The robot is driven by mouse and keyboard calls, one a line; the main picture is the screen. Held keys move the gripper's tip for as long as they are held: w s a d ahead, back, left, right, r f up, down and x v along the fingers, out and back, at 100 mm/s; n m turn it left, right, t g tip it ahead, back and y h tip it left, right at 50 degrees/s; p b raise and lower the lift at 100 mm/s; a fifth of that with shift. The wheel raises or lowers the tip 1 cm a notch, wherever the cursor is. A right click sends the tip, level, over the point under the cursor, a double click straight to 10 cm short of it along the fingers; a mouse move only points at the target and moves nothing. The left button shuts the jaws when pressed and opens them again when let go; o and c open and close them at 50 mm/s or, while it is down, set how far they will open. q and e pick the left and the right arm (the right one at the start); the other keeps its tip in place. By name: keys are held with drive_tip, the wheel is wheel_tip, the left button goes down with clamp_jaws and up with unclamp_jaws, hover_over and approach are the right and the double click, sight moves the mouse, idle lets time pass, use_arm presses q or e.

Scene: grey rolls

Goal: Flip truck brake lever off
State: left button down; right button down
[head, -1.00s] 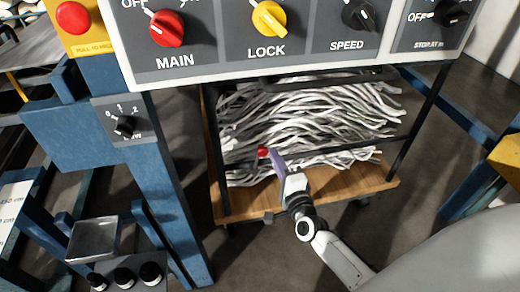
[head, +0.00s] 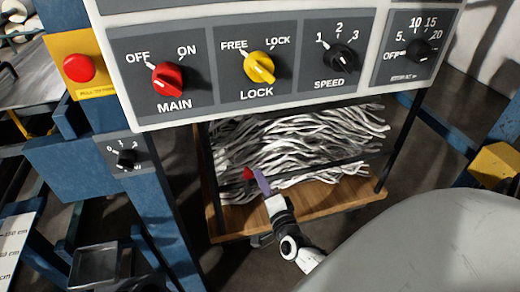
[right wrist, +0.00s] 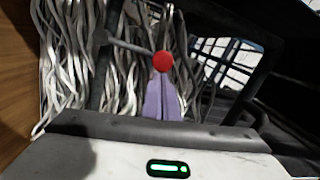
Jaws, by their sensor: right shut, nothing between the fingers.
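The truck (head: 300,212) is a wooden platform with a black frame, loaded with grey strands, below the control panel. The brake lever has a red ball knob (head: 248,173). In the right wrist view the red knob (right wrist: 163,62) sits on the end of a thin grey rod (right wrist: 130,45). My right gripper (head: 262,181) has purple fingers, shut with nothing between them. Its fingertips are right beside the red knob; in the right wrist view the fingers (right wrist: 162,100) point at the knob and partly pass behind it. I cannot tell whether they touch. My left gripper is out of view.
A white control panel (head: 205,113) with red MAIN, yellow LOCK and black SPEED knobs hangs above the truck. A blue post (head: 150,200) with a small dial stands left. A metal tray (head: 98,262) is at lower left. Black frame bars cross near my right gripper.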

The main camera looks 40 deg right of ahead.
drive_tip(key=shift+w+a, duration=0.1)
drive_tip(key=shift+a, duration=0.15)
drive_tip(key=s, duration=1.1)
drive_tip(key=shift+s+d+r, duration=0.15)
drive_tip(key=shift+s+r, duration=0.25)
drive_tip(key=s+a+f+n+g+y, duration=0.2)
drive_tip(key=a+f+n+y, duration=0.15)
drive_tip(key=a+n, duration=0.4)
drive_tip(key=s+a+f+n+g+y, duration=0.1)
drive_tip(key=a+f+n+g+y, duration=0.2)
drive_tip(key=a+n, duration=0.4)
drive_tip(key=s+a+f+n+g+y, duration=0.1)
drive_tip(key=s+a+f+n+g, duration=0.2)
drive_tip(key=s+a+f+n, duration=0.2)
drive_tip(key=s+a+n, duration=0.2)
drive_tip(key=s, duration=0.1)
drive_tip(key=shift+a+y, duration=0.3)
drive_tip(key=shift+y, duration=0.05)
drive_tip(key=shift+s, duration=0.1)
